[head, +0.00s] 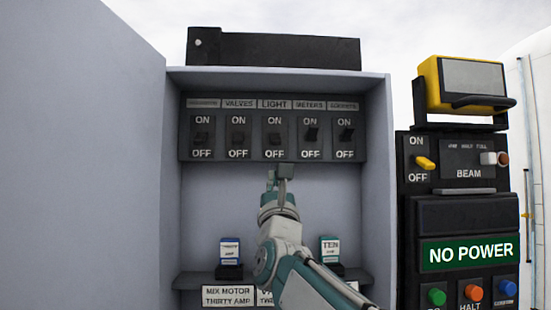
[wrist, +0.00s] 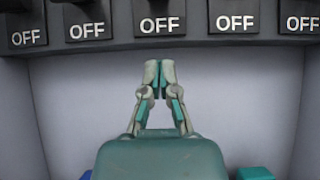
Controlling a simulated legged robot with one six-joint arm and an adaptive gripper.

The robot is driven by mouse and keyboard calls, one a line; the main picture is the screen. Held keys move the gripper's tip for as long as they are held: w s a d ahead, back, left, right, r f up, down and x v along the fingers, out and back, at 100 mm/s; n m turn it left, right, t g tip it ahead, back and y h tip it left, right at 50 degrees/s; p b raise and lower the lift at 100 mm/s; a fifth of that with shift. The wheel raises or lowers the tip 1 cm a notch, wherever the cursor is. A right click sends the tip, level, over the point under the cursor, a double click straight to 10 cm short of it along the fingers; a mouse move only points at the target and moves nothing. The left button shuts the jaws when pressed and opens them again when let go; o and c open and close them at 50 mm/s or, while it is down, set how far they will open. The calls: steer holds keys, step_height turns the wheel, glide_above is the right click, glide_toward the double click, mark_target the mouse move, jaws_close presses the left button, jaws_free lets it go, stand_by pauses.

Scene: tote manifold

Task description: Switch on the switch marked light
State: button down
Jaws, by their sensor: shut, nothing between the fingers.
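The switch marked LIGHT (head: 275,139) is the middle one in the row on the dark panel, with ON above and OFF below. Its dark lever appears to sit low, toward OFF. In the wrist view the middle switch's OFF plate (wrist: 161,25) shows at the top, and the upper part of the switch is cut off. My gripper (head: 284,172) is just below the panel, under the LIGHT switch and slightly to its right. In the wrist view my gripper (wrist: 159,68) is shut and empty, its tips below the middle OFF label and apart from the switch.
The VALVES switch (head: 238,138) and METERS switch (head: 311,136) flank it closely. An open cabinet door (head: 80,150) stands left. A shelf (head: 195,281) with small boxes lies below. A black control box (head: 465,215) reading NO POWER stands right.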

mark_target(275, 158)
steer(key=r, duration=0.2)
steer(key=s+r, duration=0.1)
steer(key=r, duration=0.1)
steer(key=shift+r, duration=0.1)
steer(key=shift+s+r+g, duration=0.25)
steer(key=shift+s+g, duration=0.1)
steer(key=shift+g, duration=0.45)
stand_by(0.7)
